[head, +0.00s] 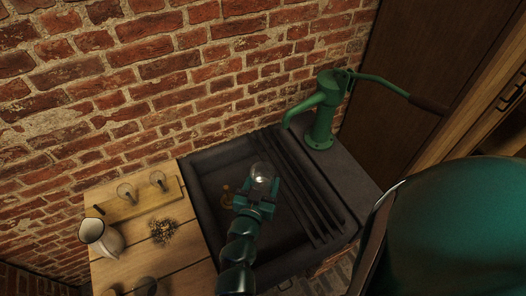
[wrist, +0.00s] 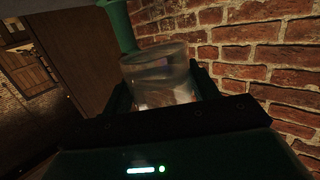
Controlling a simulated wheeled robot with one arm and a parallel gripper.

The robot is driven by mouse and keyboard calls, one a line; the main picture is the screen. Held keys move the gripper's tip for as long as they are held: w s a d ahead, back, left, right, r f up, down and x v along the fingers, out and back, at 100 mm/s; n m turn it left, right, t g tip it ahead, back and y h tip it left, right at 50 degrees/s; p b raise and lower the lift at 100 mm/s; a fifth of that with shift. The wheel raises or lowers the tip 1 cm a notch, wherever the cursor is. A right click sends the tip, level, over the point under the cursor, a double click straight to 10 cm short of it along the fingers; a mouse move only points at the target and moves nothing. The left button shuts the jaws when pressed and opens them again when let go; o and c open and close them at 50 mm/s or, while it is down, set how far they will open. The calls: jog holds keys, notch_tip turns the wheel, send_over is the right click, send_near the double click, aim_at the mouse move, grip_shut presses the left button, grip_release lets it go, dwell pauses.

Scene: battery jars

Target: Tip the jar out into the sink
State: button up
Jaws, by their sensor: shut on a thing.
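The clear glass jar (head: 261,174) is held at the end of my arm, above the dark sink (head: 205,215). My gripper (head: 257,193) is shut on the jar. In the wrist view the jar (wrist: 160,75) stands between the two dark green fingers. Its round end shows at the top, and some pale, blurred patches show through the glass. I cannot tell whether these are contents or reflections, nor exactly how far the jar is tilted.
A green hand pump (head: 322,115) stands at the sink's back right, by a ribbed drainer (head: 305,190). A brass piece (head: 227,197) shows beside my gripper. The wooden counter (head: 185,262) at left holds a white pitcher (head: 101,237), dried flowers (head: 162,230) and small glasses on a board (head: 140,202).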

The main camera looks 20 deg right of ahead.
aim_at(259, 179)
jog(key=shift+w+d+f+y, duration=0.25)
jog(key=shift+w+d+y, duration=0.05)
jog(key=shift+w+a+f+n+t+y, duration=0.2)
jog(key=shift+w+f+n+t+y, duration=0.15)
jog(key=shift+n, duration=0.25)
jog(key=shift+w+f+n+t+y, duration=0.45)
jog(key=shift+w+n+t+y, duration=0.25)
jog(key=shift+w+y, duration=0.2)
jog(key=shift+w+f+n+y, duration=0.2)
jog(key=shift+f+n+y, duration=0.05)
jog(key=shift+n+y, duration=0.1)
jog(key=w+a+f+n+t+y, duration=0.1)
jog(key=w+f+n+y, duration=0.3)
jog(key=w+y, duration=0.1)
jog(key=shift+w+a+f+n+y, duration=0.2)
jog(key=shift+n+y, duration=0.15)
jog(key=shift+y, duration=0.55)
jog(key=shift+d+r, duration=0.15)
